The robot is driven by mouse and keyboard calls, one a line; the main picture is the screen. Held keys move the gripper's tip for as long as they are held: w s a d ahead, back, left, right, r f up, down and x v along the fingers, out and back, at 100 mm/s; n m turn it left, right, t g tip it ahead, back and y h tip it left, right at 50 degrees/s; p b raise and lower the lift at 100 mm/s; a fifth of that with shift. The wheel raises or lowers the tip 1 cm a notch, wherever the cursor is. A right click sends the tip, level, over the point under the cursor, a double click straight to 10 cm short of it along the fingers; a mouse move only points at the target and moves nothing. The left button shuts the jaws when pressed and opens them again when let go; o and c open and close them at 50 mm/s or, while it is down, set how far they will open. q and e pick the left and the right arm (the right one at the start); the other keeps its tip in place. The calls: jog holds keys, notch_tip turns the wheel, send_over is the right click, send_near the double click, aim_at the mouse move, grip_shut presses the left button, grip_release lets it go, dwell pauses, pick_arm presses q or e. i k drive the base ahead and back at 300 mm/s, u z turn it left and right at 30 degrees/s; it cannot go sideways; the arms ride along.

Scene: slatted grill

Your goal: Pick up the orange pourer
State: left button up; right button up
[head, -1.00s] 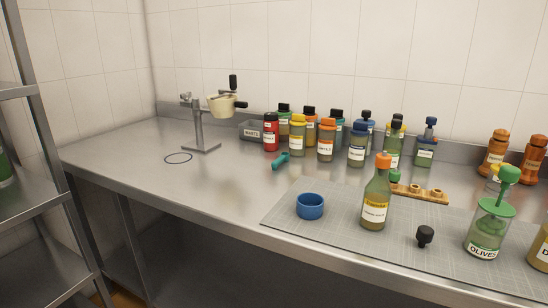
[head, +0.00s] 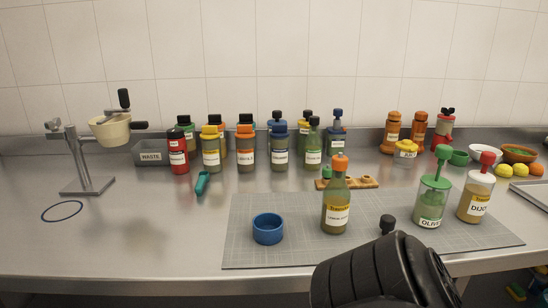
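An orange pourer (head: 340,162) sits on the neck of a green-yellow glass bottle (head: 336,207) with a yellow and white label. The bottle stands upright on the grey gridded mat (head: 300,252), right of a blue ring-shaped cup (head: 268,229). Nothing covers the pourer in the head view. A thick black ribbed part of my own arm enters at the bottom, to the right of and below the bottle, apart from the pourer. Neither gripper's fingers show in the head view.
A small black stopper (head: 387,224) stands behind my arm. The olives jar (head: 431,203) and a second jar (head: 476,196) stand to the right. A wooden holder (head: 362,183) lies behind the bottle, with several labelled bottles along the back. The left counter front is mostly clear.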

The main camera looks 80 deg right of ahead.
aim_at(339, 163)
jog(key=i, duration=1.4)
jog(key=z, duration=2.25)
